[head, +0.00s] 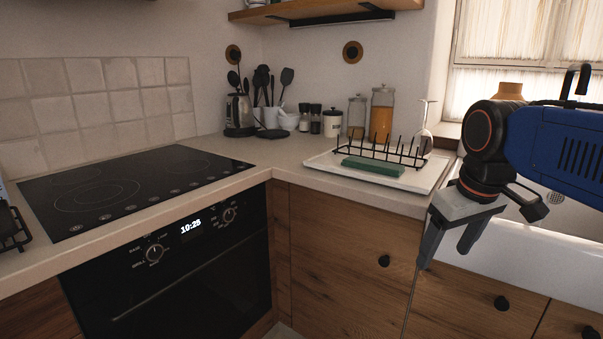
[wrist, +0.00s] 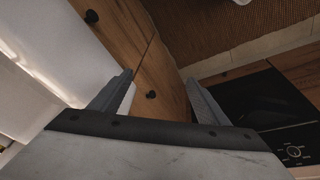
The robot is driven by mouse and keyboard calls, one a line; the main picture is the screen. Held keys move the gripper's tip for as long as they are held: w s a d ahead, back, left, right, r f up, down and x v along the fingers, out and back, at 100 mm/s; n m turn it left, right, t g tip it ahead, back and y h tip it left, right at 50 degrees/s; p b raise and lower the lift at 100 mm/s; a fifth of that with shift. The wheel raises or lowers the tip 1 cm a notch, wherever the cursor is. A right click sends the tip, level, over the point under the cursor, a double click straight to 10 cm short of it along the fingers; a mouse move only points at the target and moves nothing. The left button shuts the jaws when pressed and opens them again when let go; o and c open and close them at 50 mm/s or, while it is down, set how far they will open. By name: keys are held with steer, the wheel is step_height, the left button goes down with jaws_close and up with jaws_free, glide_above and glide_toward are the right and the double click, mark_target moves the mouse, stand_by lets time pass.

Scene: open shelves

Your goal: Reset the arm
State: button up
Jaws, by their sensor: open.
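My gripper (head: 445,257) hangs at the right of the head view, in front of the wooden drawer fronts and near the counter's edge. Its two fingers point down and stand apart with nothing between them. My blue arm (head: 562,150) reaches in from the right edge, bent at a black joint above the gripper. In the wrist view the open gripper (wrist: 160,80) shows both grey fingers spread, with wooden cabinet fronts and a dark knob beyond them.
A white tray (head: 432,178) with a black rack (head: 372,150) and a green block (head: 373,166) lies on the counter left of my gripper. A white sink (head: 545,255) is behind and below the arm. A black cooktop (head: 125,195) and oven (head: 180,275) are at left.

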steer(key=s+d+f+m+t, duration=0.1)
steer(key=s+f+m, duration=0.2)
steer(key=s+f, duration=0.7)
step_height(320, 180, down, 5)
steer(key=shift+s+d+r+t, duration=0.15)
steer(key=shift+s+t, duration=0.15)
steer(key=shift+s, duration=0.05)
steer(key=shift+c, duration=0.2)
